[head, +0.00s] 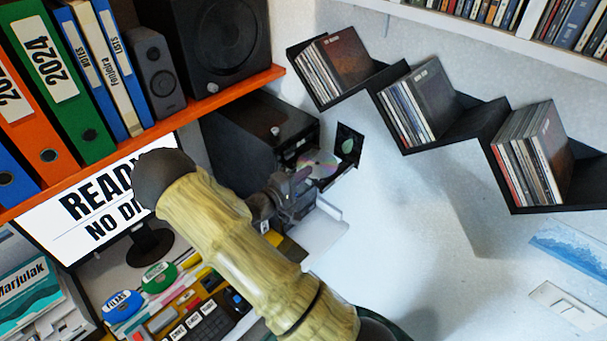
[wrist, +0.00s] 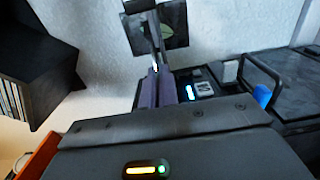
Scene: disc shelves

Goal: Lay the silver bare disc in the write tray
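The silver disc (head: 318,163) shows a rainbow sheen in the head view, at the tips of my gripper (head: 303,180). In the wrist view my gripper's fingers (wrist: 157,72) are close together, with a thin grey edge (wrist: 155,42) between and beyond their tips that looks like the disc seen edge-on.
A black tower case (head: 250,135) stands left of the disc, under an orange shelf (head: 150,142) with binders and speakers. Black zigzag shelves (head: 475,125) with disc cases hang at right. A pale flat surface (head: 318,235) lies below my gripper. The wall between is clear.

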